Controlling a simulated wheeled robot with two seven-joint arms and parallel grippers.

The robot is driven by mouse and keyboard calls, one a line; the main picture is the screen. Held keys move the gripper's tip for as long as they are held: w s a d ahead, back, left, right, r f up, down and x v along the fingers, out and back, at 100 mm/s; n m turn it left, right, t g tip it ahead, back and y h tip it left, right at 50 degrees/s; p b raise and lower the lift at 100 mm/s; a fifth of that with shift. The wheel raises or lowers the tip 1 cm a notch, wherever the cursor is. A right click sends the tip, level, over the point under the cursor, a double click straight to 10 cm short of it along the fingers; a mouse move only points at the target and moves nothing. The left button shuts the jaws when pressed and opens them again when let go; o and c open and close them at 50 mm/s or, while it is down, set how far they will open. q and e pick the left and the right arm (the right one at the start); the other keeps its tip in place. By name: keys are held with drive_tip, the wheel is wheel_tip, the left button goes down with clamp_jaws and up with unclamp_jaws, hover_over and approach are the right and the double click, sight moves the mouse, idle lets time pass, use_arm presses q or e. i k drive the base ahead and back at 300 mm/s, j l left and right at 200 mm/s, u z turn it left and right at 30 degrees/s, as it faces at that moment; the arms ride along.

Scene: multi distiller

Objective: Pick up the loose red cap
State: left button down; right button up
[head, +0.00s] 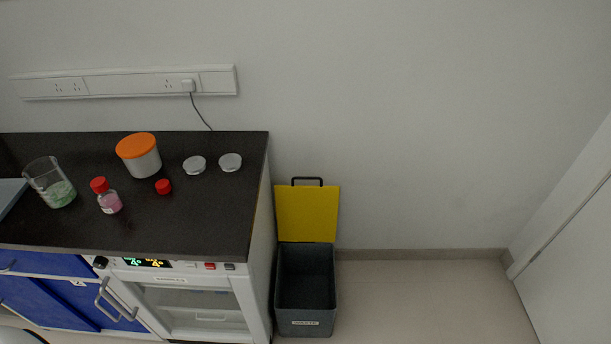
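The loose red cap (163,187) lies on the dark countertop (215,215), to the right of a small bottle (110,203) of pink liquid. That bottle has its own red cap (99,184) on it. Neither of my grippers shows in the head view. A small pale rounded shape at the bottom left corner is cut off by the frame, and I cannot tell what it is.
A beaker (50,183) with green contents stands left of the bottle. A white jar (143,161) with an orange lid stands behind the cap. Two small clear dishes (195,165) (230,162) lie behind right. An open grey bin (305,290) with a yellow lid stands right of the counter.

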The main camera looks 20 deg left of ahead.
sight(163, 186)
drive_tip(key=u, duration=2.5)
